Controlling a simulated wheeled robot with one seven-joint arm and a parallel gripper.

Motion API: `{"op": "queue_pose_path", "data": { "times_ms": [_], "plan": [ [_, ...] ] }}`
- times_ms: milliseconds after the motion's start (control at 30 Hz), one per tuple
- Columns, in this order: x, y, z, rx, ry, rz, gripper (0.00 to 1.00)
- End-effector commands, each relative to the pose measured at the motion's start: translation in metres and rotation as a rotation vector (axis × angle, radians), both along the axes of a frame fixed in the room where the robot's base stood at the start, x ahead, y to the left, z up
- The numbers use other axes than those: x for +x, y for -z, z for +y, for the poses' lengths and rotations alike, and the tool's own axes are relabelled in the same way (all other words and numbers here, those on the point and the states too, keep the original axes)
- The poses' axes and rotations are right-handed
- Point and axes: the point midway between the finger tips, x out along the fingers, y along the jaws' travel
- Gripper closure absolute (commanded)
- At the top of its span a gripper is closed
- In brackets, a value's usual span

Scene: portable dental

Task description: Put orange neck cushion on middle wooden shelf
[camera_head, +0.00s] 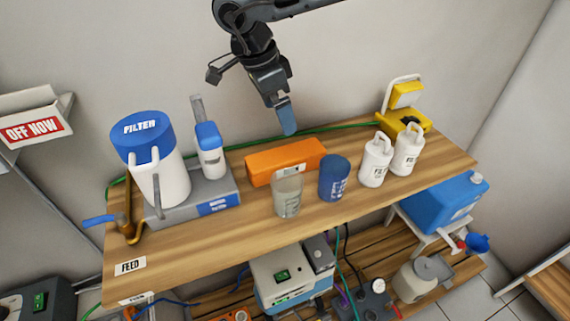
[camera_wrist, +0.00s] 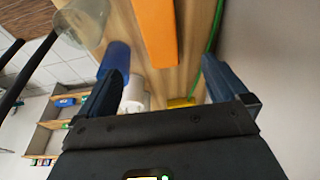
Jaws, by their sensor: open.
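An orange block-shaped cushion (camera_head: 285,161) lies on the wooden top shelf (camera_head: 236,225), behind a clear cup and a blue cup. It also shows at the top of the wrist view (camera_wrist: 156,28). My gripper (camera_head: 288,130) is above and behind the orange cushion, pointing down, with one blue finger clearly visible. In the wrist view my gripper (camera_wrist: 162,70) has its two fingers wide apart with nothing held between them. A lower slatted wooden shelf (camera_head: 405,313) shows beneath the top one. Which level is the middle shelf cannot be told.
The clear cup (camera_head: 287,194) and blue cup (camera_head: 334,178) stand close in front of the cushion. Two white jugs (camera_head: 375,162) are right, a FILTER container (camera_head: 160,178) left. A green hose (camera_head: 345,126) runs along the back. The front-left top has bare room.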

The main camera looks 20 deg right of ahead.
Motion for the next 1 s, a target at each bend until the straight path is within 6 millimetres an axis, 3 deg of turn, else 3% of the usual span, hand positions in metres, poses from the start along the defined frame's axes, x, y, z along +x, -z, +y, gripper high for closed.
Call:
{"op": "queue_pose_path", "data": {
  "times_ms": [500, 1000],
  "plan": [
    [0.0, 0.073, 0.0, 0.0, 0.0, 0.0, 0.0],
    [0.0, 0.105, -0.008, 0.0, 0.0, 0.001, 0.0]
  ]
}}
